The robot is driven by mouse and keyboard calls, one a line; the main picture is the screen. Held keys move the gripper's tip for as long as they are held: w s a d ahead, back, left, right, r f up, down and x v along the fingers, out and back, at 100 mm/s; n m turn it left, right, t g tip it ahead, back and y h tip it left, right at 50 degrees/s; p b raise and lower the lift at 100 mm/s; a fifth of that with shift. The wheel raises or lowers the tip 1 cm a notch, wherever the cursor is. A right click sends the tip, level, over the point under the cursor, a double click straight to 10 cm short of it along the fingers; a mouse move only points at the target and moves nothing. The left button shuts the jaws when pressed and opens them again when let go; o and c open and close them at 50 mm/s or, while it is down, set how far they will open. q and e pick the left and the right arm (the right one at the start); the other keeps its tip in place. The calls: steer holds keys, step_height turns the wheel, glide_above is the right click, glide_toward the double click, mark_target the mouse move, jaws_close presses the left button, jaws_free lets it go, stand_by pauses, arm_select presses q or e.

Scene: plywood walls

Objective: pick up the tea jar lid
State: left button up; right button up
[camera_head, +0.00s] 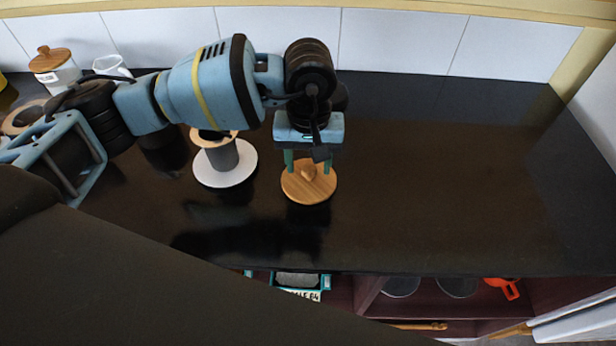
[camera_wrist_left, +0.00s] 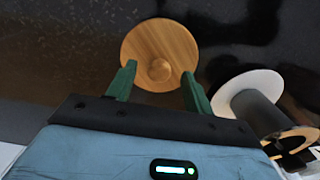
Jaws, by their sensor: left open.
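The tea jar lid (camera_head: 309,187) is a round light-wood disc with a small knob on top. It lies on the black counter near the middle of the head view, and shows at the top centre of the left wrist view (camera_wrist_left: 160,42). My left gripper (camera_head: 309,160) points down over it. Its two green fingers are apart, one on each side of the knob, as the left wrist view (camera_wrist_left: 157,82) shows. I cannot tell whether the fingers touch the lid. My right gripper is not in view.
A grey cylinder on a white round base (camera_head: 222,158) stands close left of the lid, partly behind my arm. A white jar with a wooden lid (camera_head: 52,66) and a white cup (camera_head: 112,67) stand at the back left. The counter (camera_head: 450,170) to the right is clear. Open shelves lie below its front edge.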

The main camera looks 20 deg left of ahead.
arm_select(q)
steer(key=shift+f, duration=0.9)
steer(key=shift+c, duration=1.3)
steer(key=c, duration=0.8)
steer(key=shift+r, duration=0.1)
